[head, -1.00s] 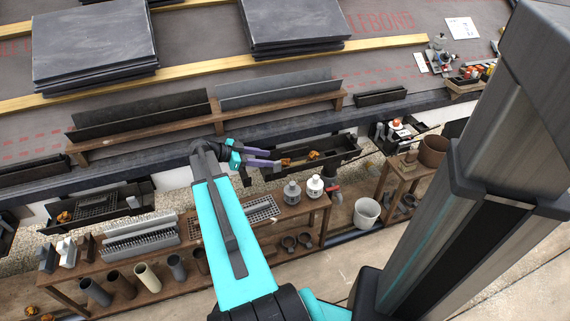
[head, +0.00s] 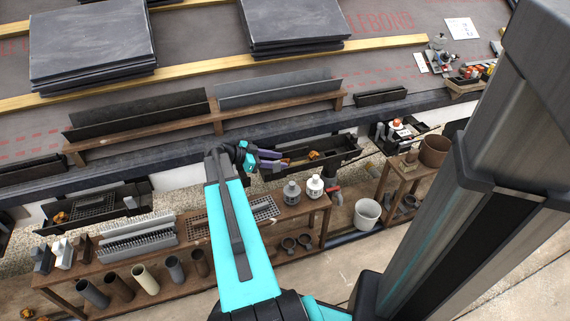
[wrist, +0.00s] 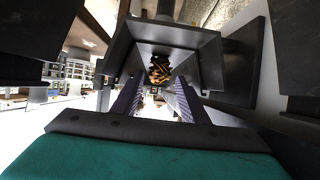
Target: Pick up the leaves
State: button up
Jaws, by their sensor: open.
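My gripper (head: 284,159) has two purple fingers spread apart and is empty. It reaches into the left part of a dark gutter trough along the eave. A clump of orange-brown leaves (head: 313,155) lies in that trough, to the right of the fingertips. A smaller bit of leaf shows beside the fingertips, partly hidden by them. In the wrist view, the leaves (wrist: 159,70) lie in the dark trough (wrist: 203,52), ahead of and between the two fingers. Another leaf clump (head: 61,217) lies in the left gutter piece (head: 100,212).
A wooden bench (head: 180,247) below the gutter holds pipes, brackets and two bottles (head: 291,191). A white bucket (head: 367,214) stands to its right. A rack of long dark gutter lengths (head: 217,113) lies above the trough. More leaves (head: 27,313) lie on the ground at lower left.

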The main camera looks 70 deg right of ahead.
aim_at(285, 159)
jog(key=shift+b+x, duration=0.55)
jog(key=shift+x, duration=1.25)
jog(key=c, duration=0.8)
jog(key=shift+c, duration=0.2)
notch_tip(285, 159, up, 10)
jog(key=p, duration=0.3)
